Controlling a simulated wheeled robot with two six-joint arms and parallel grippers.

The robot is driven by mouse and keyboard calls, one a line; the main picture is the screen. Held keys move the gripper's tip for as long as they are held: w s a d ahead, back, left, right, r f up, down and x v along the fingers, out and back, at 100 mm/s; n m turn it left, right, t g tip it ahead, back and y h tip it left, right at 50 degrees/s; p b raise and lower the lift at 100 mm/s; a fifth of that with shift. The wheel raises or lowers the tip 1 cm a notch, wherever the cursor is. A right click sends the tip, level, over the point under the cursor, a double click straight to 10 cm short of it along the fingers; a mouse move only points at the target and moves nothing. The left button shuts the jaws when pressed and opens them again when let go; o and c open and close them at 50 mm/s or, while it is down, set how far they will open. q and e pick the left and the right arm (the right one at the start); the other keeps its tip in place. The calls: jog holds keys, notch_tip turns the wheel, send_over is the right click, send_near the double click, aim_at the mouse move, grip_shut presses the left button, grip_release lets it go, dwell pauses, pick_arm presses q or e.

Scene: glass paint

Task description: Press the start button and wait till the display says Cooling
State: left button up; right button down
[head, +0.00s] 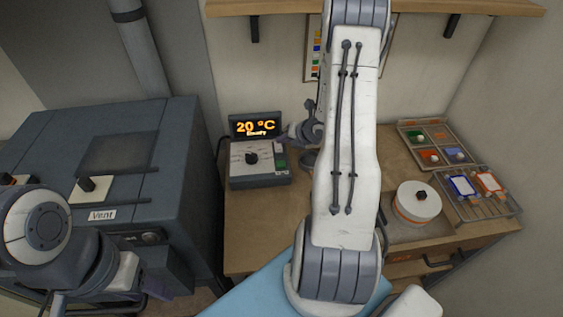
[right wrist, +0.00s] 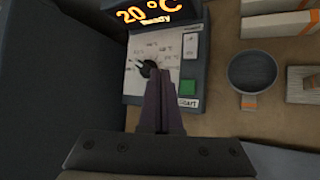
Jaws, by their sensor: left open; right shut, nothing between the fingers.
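The control box (head: 260,181) stands on the wooden bench, with a black knob (head: 251,158) and a green start button (head: 281,161). Its display (head: 255,125) glows orange with "20 °C"; the smaller word below is blurred, perhaps "Ready". In the right wrist view the green button (right wrist: 187,88) lies just right of my right gripper (right wrist: 159,75). That gripper is shut and empty, its tips over the panel near the knob (right wrist: 147,68); touching cannot be told. In the head view it is right of the display, partly hidden by my arm. My left gripper (head: 160,278) is open at the lower left.
A grey kiln-like cabinet (head: 60,150) with a "Vent" label fills the left. A dark cup (right wrist: 252,72) stands right of the box.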

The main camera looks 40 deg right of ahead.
aim_at(283, 166)
jog(key=shift+f, duration=0.1)
notch_tip(283, 166, down, 8)
jog(key=b, duration=0.5)
jog(key=shift+f+b, duration=0.3)
jog(key=shift+b, duration=0.3)
jog(key=shift+f, duration=0.1)
dwell(1.5)
jog(key=shift+w+f+b, duration=0.1)
jog(key=shift+f+b, duration=0.2)
jog(key=shift+b, duration=0.4)
jog(key=shift+f+b, duration=0.45)
jog(key=shift+b, duration=0.15)
dwell(0.4)
jog(key=shift+r, duration=0.1)
jog(key=shift+r+p, duration=0.4)
jog(key=shift+r, duration=0.35)
